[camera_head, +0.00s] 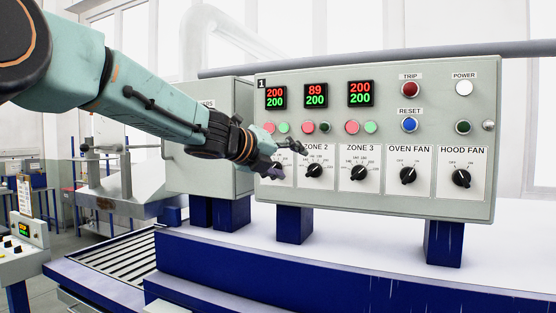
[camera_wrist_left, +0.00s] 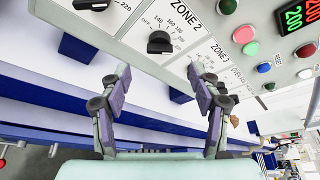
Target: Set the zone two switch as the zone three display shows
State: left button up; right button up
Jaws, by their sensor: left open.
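The zone two switch (camera_head: 313,171) is a black knob on a white plate; its setting is too small to read surely. It also shows in the left wrist view (camera_wrist_left: 160,42), just beyond my open fingertips. The zone three display (camera_head: 360,93) reads red 200 over green 200. The zone two display (camera_head: 316,95) reads red 89 over green 200. My left gripper (camera_head: 288,162) is open and empty in front of the panel, at the zone one plate and the left edge of the zone two plate. It hides most of zone one's plate. My right gripper is not in view.
The zone three knob (camera_head: 359,173) sits right of zone two, then the oven fan knob (camera_head: 408,175) and hood fan knob (camera_head: 461,178). Lamps and buttons line the grey panel (camera_head: 390,207) above. A roller conveyor (camera_head: 113,268) lies at lower left.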

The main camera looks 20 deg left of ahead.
pick_arm(q)
jog(key=shift+v, duration=1.65)
